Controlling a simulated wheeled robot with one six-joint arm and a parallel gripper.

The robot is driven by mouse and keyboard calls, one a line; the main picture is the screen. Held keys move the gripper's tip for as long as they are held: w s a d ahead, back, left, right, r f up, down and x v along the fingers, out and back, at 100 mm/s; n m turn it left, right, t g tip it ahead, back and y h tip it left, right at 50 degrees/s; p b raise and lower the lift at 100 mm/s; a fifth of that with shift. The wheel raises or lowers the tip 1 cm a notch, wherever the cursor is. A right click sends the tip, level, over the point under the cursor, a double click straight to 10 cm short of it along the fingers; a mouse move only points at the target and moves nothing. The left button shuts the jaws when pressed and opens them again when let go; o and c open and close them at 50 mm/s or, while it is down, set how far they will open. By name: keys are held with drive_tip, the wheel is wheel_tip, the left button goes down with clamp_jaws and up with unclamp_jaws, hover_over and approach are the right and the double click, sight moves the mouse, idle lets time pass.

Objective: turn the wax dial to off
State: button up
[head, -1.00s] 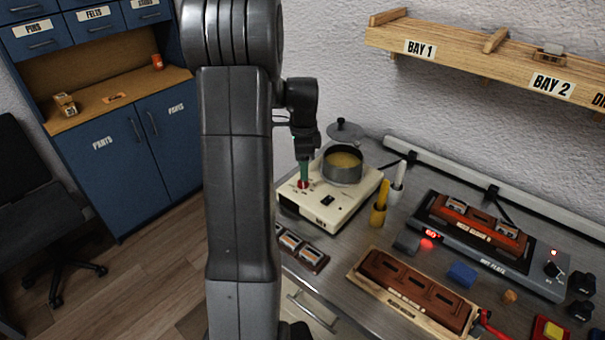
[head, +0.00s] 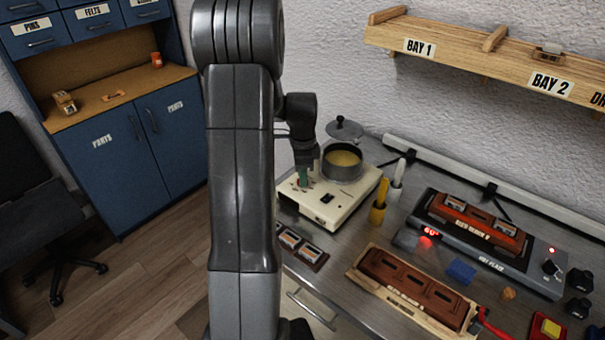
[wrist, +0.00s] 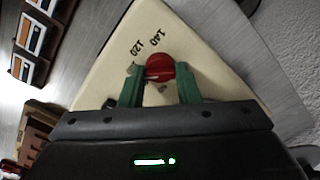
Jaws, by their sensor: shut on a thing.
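The red wax dial (wrist: 160,68) sits on the cream wax warmer (head: 328,212), which carries a pot of yellow wax (head: 342,161). In the wrist view, markings such as 120 and 140 show beside the dial on the cream top (wrist: 100,75). My gripper (wrist: 160,82) has green fingers on either side of the dial and is shut on it. In the head view my gripper (head: 304,176) is low over the warmer's left part, and the dial is mostly hidden there. I cannot read an off mark or the dial's exact setting.
A hot plate (head: 480,262) with a red-brown block is farther right. A wooden tray (head: 357,274) lies in front. Small framed parts (head: 312,253) lie at the bench's left edge.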

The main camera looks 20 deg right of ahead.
drive_tip(key=shift+n, duration=0.3)
drive_tip(key=n+b, duration=0.1)
drive_tip(key=n, duration=0.1)
drive_tip(key=shift+n, duration=0.4)
drive_tip(key=n, duration=0.3)
drive_tip(key=shift+n, duration=0.3)
drive_tip(key=n+b, duration=0.1)
drive_tip(key=n, duration=1.2)
drive_tip(key=shift+n+b, duration=0.3)
drive_tip(key=shift+b, duration=0.05)
drive_tip(key=n, duration=0.6)
drive_tip(key=shift+n, duration=0.3)
drive_tip(key=o, duration=1)
drive_tip(key=shift+c, duration=0.2)
